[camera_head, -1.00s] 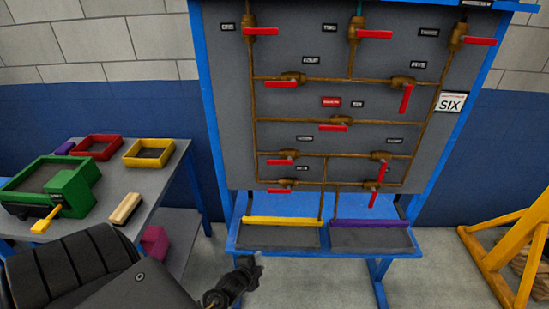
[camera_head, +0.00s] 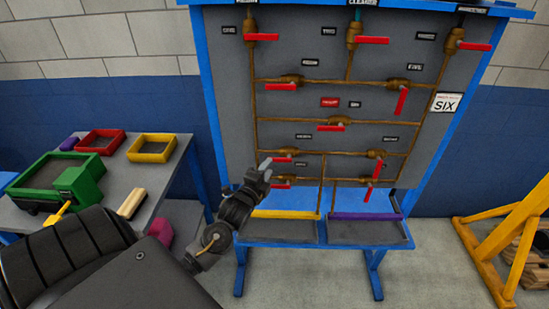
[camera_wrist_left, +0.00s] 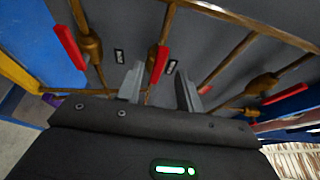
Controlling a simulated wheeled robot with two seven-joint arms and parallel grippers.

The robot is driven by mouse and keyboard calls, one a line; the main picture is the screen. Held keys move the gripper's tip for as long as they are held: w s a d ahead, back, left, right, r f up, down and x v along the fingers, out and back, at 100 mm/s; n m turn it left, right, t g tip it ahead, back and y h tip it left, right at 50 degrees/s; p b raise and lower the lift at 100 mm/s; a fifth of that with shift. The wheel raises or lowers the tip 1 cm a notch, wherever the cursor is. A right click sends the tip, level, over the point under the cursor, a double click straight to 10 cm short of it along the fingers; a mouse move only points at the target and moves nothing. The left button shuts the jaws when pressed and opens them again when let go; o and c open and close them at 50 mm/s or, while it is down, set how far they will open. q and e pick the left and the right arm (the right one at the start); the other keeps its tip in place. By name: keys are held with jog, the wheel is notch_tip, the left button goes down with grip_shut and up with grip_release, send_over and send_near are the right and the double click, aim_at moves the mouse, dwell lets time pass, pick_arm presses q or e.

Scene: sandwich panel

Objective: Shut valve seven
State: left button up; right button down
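The grey valve panel carries several brass valves with red handles. Its small labels are mostly too blurred to read, so I cannot be sure which one says seven. My left gripper (camera_head: 264,168) is raised at the panel's lower left, next to a valve (camera_head: 286,152) below a small dark label (camera_head: 304,137). That valve's red handle (camera_head: 280,160) points left, roughly along its pipe. In the left wrist view the gripper (camera_wrist_left: 160,84) has its fingers apart, with a red handle (camera_wrist_left: 160,64) seen between and beyond them. I cannot tell whether they touch. My right gripper is out of view.
Another red handle (camera_head: 281,185) lies just below the gripper, partly hidden by it. A lower-right valve handle (camera_head: 377,170) hangs down. A blue ledge with trays (camera_head: 282,231) is beneath the panel. A table (camera_head: 120,205) with coloured boxes stands left; a yellow frame (camera_head: 510,240) stands right.

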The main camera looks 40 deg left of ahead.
aim_at(274, 158)
pick_arm(q)
jog(key=p+x, duration=0.1)
jog(key=x, duration=0.5)
jog(key=shift+c, duration=0.2)
grip_shut()
